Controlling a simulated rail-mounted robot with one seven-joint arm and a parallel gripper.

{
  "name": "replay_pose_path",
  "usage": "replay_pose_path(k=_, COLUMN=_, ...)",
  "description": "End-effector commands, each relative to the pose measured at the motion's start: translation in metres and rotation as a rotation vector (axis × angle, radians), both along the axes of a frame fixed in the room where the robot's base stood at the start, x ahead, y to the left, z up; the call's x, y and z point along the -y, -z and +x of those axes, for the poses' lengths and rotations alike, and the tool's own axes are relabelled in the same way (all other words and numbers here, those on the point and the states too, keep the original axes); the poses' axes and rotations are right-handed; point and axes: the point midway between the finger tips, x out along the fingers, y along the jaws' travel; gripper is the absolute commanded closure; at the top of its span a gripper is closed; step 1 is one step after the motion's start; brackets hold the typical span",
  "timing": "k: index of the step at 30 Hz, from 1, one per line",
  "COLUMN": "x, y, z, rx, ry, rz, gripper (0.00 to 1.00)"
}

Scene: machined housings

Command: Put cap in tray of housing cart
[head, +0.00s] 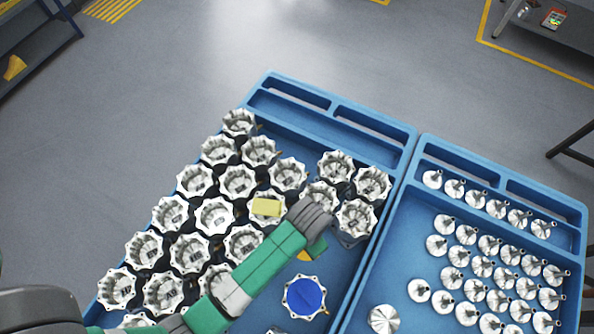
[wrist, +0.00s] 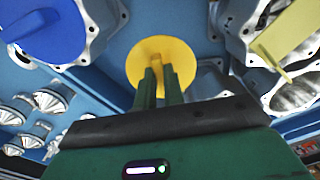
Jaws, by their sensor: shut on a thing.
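My gripper (head: 316,249) is over the blue tray of the housing cart (head: 345,262), among the silver housings. Its green fingers (wrist: 161,84) are shut on a round yellow cap (wrist: 148,54) in the wrist view. In the head view only a sliver of this cap (head: 304,256) shows beside the fingers. The cap is over a bare part of the tray floor; I cannot tell whether it touches it. A blue round cap (head: 304,297) sits on a housing at the front. A pale yellow rectangular cap (head: 266,207) lies on another housing, left of my gripper.
Several open silver housings (head: 213,216) fill the tray's left side, and a few stand at its right (head: 373,184). A second blue cart (head: 408,240) with many silver cone-shaped parts adjoins on the right. Empty narrow compartments (head: 290,97) lie at the housing cart's far end.

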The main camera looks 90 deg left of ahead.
Motion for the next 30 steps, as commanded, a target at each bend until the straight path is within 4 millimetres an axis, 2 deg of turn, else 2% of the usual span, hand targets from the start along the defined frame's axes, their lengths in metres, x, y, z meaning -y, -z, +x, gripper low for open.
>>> replay_pose_path(k=1, x=-0.003, y=0.006, z=-0.011, rx=-0.001, ry=-0.022, rz=0.000, gripper=1.00)
replay_pose_path(k=4, x=-0.006, y=0.009, z=-0.021, rx=0.000, ry=-0.042, rz=0.003, gripper=1.00)
replay_pose_path(k=14, x=-0.006, y=0.010, z=-0.022, rx=0.000, ry=-0.045, rz=0.002, gripper=1.00)
replay_pose_path(k=21, x=-0.005, y=0.059, z=-0.023, rx=-0.003, ry=-0.045, rz=0.000, gripper=1.00)
replay_pose_path(k=24, x=-0.006, y=0.070, z=-0.023, rx=-0.002, ry=-0.044, rz=0.001, gripper=1.00)
replay_pose_path(k=28, x=-0.006, y=0.073, z=-0.022, rx=-0.001, ry=-0.044, rz=0.003, gripper=1.00)
replay_pose_path(k=30, x=-0.005, y=0.084, z=-0.023, rx=-0.002, ry=-0.044, rz=0.001, gripper=1.00)
